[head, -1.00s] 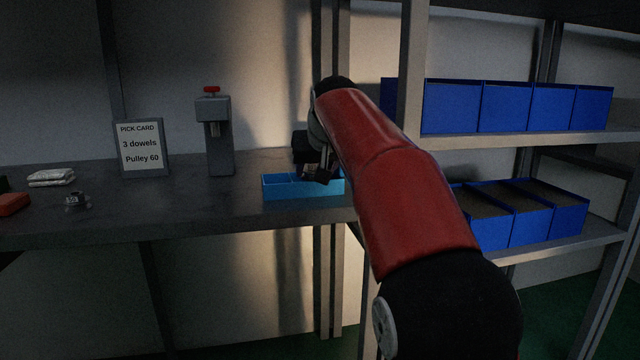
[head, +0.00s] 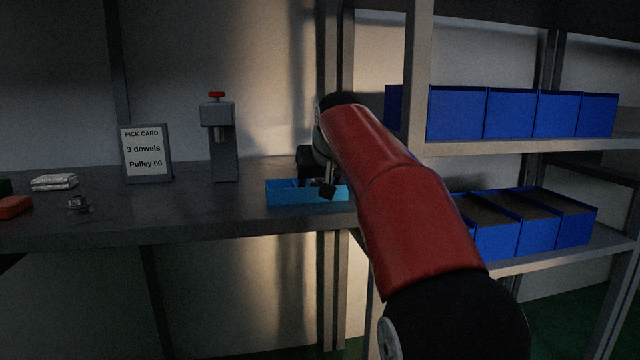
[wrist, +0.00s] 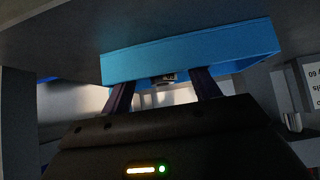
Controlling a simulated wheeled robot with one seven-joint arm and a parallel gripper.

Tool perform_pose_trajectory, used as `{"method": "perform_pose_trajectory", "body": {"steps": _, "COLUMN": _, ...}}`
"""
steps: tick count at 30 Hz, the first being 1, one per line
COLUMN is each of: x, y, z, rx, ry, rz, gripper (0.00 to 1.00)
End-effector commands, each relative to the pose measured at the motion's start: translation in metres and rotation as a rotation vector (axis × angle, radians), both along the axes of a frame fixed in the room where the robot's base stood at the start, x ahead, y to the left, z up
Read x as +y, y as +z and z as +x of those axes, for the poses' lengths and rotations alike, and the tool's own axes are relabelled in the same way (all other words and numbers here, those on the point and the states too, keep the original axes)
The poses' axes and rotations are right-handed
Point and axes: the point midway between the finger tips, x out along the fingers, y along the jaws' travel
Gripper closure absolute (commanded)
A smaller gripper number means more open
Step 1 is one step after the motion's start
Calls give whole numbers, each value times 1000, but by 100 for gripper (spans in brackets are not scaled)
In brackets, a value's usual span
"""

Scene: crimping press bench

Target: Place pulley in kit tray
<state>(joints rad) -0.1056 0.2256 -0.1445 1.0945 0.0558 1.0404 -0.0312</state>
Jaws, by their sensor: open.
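The light blue kit tray (head: 290,198) stands on the bench near its right end. My gripper (head: 317,185) is over the tray's right part, fingers pointing down, partly hidden by my arm. In the wrist view my gripper (wrist: 164,88) is open, with the two dark fingers apart at the tray (wrist: 190,55). A small dark pulley (wrist: 164,77) with a pale number label shows between the fingers at the tray's rim, and seems to be inside the tray; its contact with the floor is hidden. Another small metallic part with a label (head: 78,203) lies on the bench at left.
A pick card (head: 145,153) reads "3 dowels, Pulley 60". A grey press (head: 219,140) with a red knob stands left of the tray. White packets (head: 54,182) and a red object (head: 14,206) lie far left. Blue bins (head: 457,113) fill the right shelves.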

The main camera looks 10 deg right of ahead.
Motion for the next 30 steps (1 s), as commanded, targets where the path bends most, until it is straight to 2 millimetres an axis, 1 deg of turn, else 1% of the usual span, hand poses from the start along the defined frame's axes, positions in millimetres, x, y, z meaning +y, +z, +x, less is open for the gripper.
{"method": "perform_pose_trajectory", "body": {"steps": 9, "x": 0, "y": 50, "z": -47, "rx": -6, "ry": 1, "rz": 0, "gripper": 39}}
{"method": "perform_pose_trajectory", "body": {"steps": 15, "x": 0, "y": 72, "z": -70, "rx": -3, "ry": 1, "rz": 0, "gripper": 39}}
{"method": "perform_pose_trajectory", "body": {"steps": 21, "x": 0, "y": 80, "z": -80, "rx": -2, "ry": 0, "rz": 0, "gripper": 39}}
{"method": "perform_pose_trajectory", "body": {"steps": 28, "x": 0, "y": 80, "z": -81, "rx": -1, "ry": 0, "rz": 0, "gripper": 39}}
{"method": "perform_pose_trajectory", "body": {"steps": 30, "x": -1, "y": 77, "z": -86, "rx": 5, "ry": 0, "rz": 3, "gripper": 39}}
